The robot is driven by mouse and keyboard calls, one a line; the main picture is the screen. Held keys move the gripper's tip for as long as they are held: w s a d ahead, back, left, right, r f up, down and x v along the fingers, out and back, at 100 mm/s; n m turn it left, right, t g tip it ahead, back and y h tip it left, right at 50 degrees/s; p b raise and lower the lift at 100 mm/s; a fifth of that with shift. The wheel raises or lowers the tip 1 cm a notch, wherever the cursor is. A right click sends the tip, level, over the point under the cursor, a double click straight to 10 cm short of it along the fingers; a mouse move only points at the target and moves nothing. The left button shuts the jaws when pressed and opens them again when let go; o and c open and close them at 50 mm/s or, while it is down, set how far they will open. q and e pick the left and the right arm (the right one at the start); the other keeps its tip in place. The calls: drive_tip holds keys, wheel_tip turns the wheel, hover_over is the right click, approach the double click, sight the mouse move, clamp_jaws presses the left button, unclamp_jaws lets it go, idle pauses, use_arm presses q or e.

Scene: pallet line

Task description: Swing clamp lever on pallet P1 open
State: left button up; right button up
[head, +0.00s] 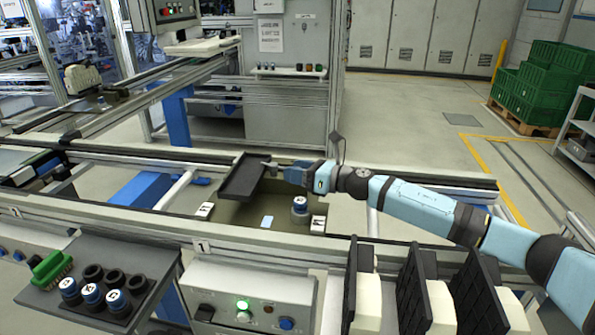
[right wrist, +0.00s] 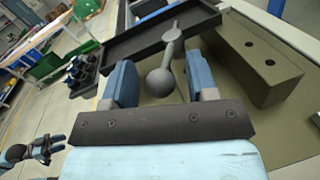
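The pallet (head: 240,213), an olive plate, sits on the conveyor in the head view. The clamp lever (right wrist: 172,48), a dark grey rod with a ball knob, shows in the right wrist view in front of a black tray (right wrist: 140,42). The tray (head: 241,180) is also in the head view. My right gripper (right wrist: 161,82) is open, with its blue fingers on either side of the knob; contact cannot be made out. In the head view my right gripper (head: 276,168) is at the tray's right end. A dark gripper, apparently my left (right wrist: 42,148), is small at lower left in the wrist view.
A blue-topped cylinder (head: 300,205) stands on the pallet's right part. An olive block with holes (right wrist: 255,60) is right of the lever. Black racks (head: 415,290) stand in front, and a dark shelf (head: 95,282) holds a green brush and several cups.

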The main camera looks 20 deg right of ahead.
drive_tip(key=shift+d, duration=0.1)
use_arm(q)
drive_tip(key=shift+w+f+b, duration=0.1)
drive_tip(key=shift+b, duration=0.65)
use_arm(e)
drive_tip(key=v, duration=1.2)
